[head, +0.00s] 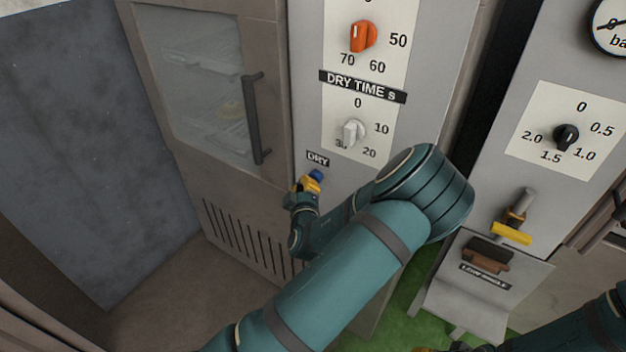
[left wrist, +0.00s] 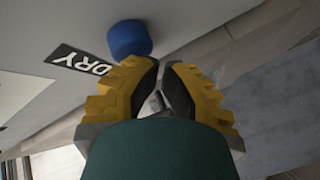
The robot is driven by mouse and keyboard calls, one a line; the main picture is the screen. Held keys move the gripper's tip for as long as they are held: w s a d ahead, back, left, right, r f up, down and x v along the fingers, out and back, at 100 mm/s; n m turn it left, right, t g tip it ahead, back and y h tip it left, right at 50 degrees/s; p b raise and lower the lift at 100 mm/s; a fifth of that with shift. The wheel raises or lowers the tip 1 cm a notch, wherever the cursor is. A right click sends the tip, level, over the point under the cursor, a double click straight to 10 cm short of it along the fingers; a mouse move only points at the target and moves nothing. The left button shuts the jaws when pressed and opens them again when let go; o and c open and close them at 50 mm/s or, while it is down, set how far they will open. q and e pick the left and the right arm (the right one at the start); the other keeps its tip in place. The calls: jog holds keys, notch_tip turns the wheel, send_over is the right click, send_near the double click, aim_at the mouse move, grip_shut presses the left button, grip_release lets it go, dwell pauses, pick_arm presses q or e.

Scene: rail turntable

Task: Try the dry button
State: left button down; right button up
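The blue dry button (head: 317,174) sticks out of the grey panel just below the black DRY label (head: 317,159). In the left wrist view the button (left wrist: 129,38) is a round blue cap beside the DRY label (left wrist: 80,63). My left gripper (head: 309,183) is right at the button in the head view and partly covers it. In the left wrist view its yellow fingers (left wrist: 164,66) have their tips together, with nothing between them, close to the button's edge. I cannot tell whether they touch it. My right arm shows at the lower right; a yellow bit at the bottom edge may be its gripper (head: 428,349).
Above the button are the white dry time knob (head: 353,132) and an orange knob (head: 362,36). A glazed cabinet door with a dark handle (head: 255,118) is to the left.

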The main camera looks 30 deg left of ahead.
pick_arm(q)
jog(key=shift+w, duration=0.2)
dwell(0.6)
jog(key=shift+s, duration=0.85)
jog(key=s+b, duration=0.1)
jog(key=s, duration=0.4)
jog(key=shift+a, duration=0.2)
dwell(0.6)
